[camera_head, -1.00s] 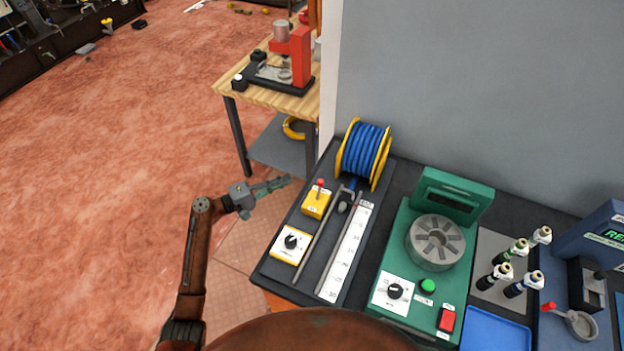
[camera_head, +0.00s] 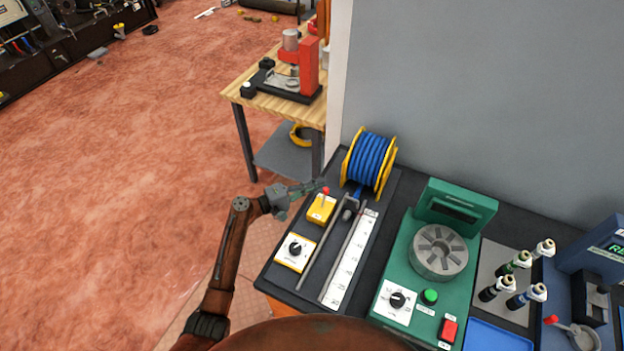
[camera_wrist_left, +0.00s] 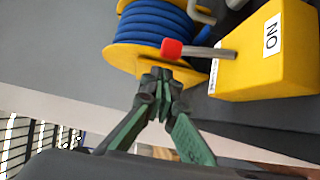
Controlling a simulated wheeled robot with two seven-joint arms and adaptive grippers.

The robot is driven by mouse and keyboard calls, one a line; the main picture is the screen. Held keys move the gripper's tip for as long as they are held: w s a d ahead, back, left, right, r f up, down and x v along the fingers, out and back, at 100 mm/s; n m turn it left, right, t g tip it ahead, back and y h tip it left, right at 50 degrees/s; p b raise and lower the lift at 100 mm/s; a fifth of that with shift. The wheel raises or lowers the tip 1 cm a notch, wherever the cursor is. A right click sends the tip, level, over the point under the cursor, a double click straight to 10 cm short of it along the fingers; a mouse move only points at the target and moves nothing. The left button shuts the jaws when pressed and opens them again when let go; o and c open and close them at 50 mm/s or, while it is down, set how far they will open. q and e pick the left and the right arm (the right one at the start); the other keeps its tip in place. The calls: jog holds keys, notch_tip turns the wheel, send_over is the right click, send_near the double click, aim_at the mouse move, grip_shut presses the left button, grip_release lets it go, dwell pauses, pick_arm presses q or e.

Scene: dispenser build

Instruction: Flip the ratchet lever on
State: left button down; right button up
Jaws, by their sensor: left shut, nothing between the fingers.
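The ratchet lever is a metal rod with a red knob (camera_head: 325,190), standing up from a yellow box (camera_head: 320,210) on the dark bench panel. In the left wrist view the red knob (camera_wrist_left: 172,48) lies just beyond my fingertips, and the yellow box (camera_wrist_left: 265,65) carries a label reading ON. My left gripper (camera_head: 318,184) is shut and empty, its tips close beside the knob. In the left wrist view the green-and-black fingers (camera_wrist_left: 160,80) meet at their tips; I cannot tell whether they touch the knob. My right gripper is out of view.
A blue cable spool (camera_head: 368,160) with yellow flanges stands just behind the lever box. A white dial box (camera_head: 295,252) sits in front of it. Metal rods and a white scale (camera_head: 350,262) lie to the right. A grey wall rises behind the bench.

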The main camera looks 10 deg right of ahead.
pick_arm(q)
jog(key=shift+s+f, duration=0.1)
jog(key=shift+s, duration=0.55)
